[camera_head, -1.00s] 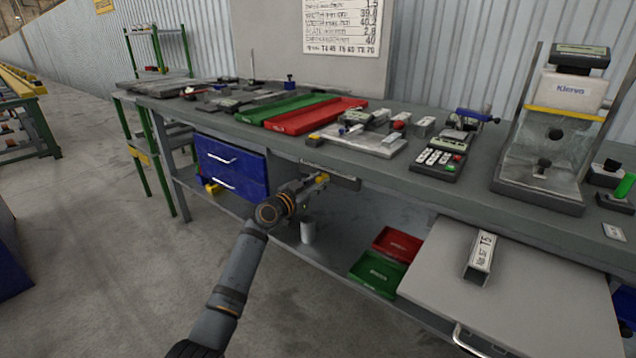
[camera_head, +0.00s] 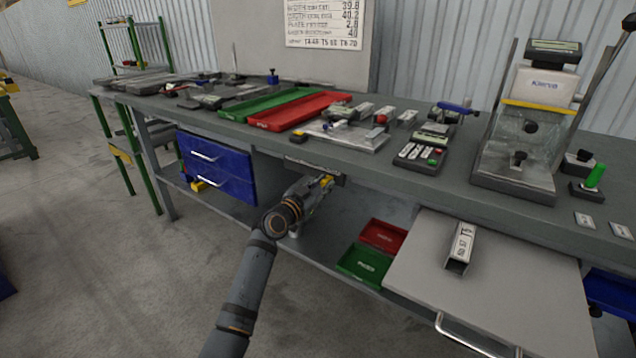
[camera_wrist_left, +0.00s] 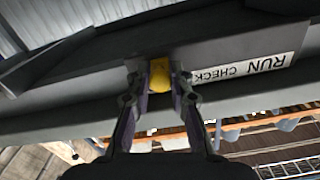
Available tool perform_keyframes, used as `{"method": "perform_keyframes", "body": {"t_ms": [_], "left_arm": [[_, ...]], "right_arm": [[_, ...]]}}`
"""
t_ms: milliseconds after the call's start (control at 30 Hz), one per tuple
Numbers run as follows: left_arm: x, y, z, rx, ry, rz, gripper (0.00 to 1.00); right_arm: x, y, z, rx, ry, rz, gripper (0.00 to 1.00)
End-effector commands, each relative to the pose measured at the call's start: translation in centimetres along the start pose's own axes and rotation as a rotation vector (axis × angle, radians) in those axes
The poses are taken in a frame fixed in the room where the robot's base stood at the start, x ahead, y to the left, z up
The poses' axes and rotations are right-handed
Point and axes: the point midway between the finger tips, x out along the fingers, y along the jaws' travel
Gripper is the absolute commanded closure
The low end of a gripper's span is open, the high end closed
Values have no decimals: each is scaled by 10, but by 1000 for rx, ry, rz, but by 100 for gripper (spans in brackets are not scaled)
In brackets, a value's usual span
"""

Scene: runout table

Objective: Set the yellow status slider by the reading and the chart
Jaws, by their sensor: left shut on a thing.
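The yellow status slider (camera_wrist_left: 159,76) is a small yellow knob on a dark rail (camera_wrist_left: 225,65) along the bench's front edge. My left gripper (camera_head: 327,181) is shut on it; in the left wrist view its fingers (camera_wrist_left: 160,85) stand on both sides of the knob. An upside-down label reading RUN and CHECK (camera_wrist_left: 242,68) lies just right of the knob there; any further label is hidden by the gripper. The chart (camera_head: 323,22) is on the back panel, its top cut off. The Klervo machine (camera_head: 545,85) has a display (camera_head: 553,46), too small to read. My right gripper is out of view.
Green (camera_head: 250,108) and red (camera_head: 270,123) trays and a keypad box (camera_head: 420,157) lie on the bench. A blue drawer unit (camera_head: 215,167) is under it at left. A grey board (camera_head: 490,295) with a T5-marked metal channel (camera_head: 461,245) is at lower right.

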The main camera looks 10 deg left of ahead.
Motion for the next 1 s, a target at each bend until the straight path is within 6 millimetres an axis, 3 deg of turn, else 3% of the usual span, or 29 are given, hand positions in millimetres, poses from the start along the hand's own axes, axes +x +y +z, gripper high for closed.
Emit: {"method": "perform_keyframes", "body": {"t_ms": [67, 100, 267, 567, 667, 1000], "left_arm": [[0, 0, -1, -1, 3, -1, 100], [0, 0, -1, -1, 3, -1, 77], [0, 0, -1, -1, 3, -1, 55], [-1, -1, 0, 0, 1, -1, 55], [-10, -1, 1, 1, 1, -2, 55], [-89, 0, 1, 5, -1, 0, 55]], "right_arm": [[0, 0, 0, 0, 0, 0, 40], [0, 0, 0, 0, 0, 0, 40], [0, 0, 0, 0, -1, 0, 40], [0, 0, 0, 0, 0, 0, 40], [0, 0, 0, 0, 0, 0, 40], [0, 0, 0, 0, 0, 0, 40]]}}
